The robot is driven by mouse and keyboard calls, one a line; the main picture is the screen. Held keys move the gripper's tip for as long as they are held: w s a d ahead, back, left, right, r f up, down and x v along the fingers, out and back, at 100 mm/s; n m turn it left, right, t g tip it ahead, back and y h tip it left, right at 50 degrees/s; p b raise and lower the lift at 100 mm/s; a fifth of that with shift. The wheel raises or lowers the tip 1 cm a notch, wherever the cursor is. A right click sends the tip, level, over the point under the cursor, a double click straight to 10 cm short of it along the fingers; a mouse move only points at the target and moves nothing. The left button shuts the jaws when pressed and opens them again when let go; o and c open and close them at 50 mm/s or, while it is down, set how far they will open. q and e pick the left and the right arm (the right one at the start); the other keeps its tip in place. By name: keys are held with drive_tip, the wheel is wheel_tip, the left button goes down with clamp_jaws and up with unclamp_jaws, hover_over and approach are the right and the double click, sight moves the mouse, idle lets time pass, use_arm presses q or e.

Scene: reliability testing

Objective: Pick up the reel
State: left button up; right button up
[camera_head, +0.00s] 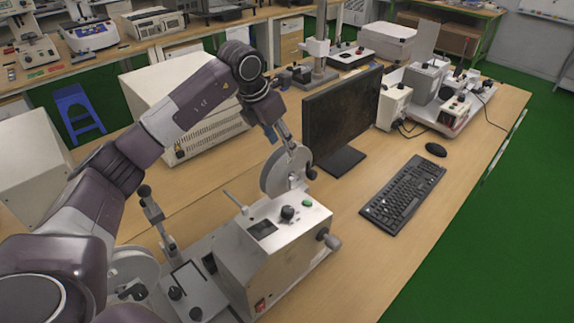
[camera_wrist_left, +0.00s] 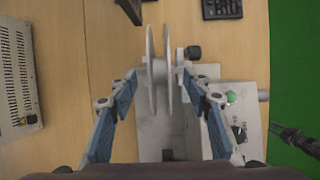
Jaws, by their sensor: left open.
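A grey two-flanged reel (camera_head: 273,176) stands upright at the far end of a bench machine (camera_head: 275,245). My left gripper (camera_head: 289,150) reaches down over the reel from above. In the left wrist view the reel (camera_wrist_left: 151,65) lies between the two blue fingers of the left gripper (camera_wrist_left: 160,76), which are spread apart. I cannot tell whether either finger touches it. A second reel (camera_head: 135,268) is at the machine's lower left, partly hidden by my arm. A dark jointed shape, seemingly my right gripper (camera_wrist_left: 296,140), shows at the wrist view's right edge; its jaws are unclear.
A monitor (camera_head: 340,115) stands close behind the reel. A keyboard (camera_head: 403,190) and mouse (camera_head: 436,149) lie to the right. A beige box unit (camera_head: 190,95) is at left behind my arm. Bare tabletop lies between machine and keyboard.

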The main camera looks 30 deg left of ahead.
sight(284, 148)
use_arm(q)
drive_tip(key=p+x, duration=0.2)
drive_tip(key=x, duration=0.1)
drive_tip(key=shift+f, duration=0.1)
drive_tip(key=shift+p+x, duration=0.3)
drive_tip(key=shift+x, duration=0.8)
drive_tip(key=shift+w+f, duration=0.1)
drive_tip(key=shift+w, duration=0.1)
drive_tip(key=shift+s, duration=0.1)
drive_tip(key=c, duration=0.7)
clamp_jaws()
use_arm(e)
drive_tip(key=r, duration=0.1)
drive_tip(key=w+r, duration=0.1)
drive_tip(key=shift+w+a+r, duration=0.3)
drive_tip(key=shift+a+r, duration=0.05)
drive_tip(key=shift+r, duration=0.05)
drive_tip(key=shift+w+d, duration=0.15)
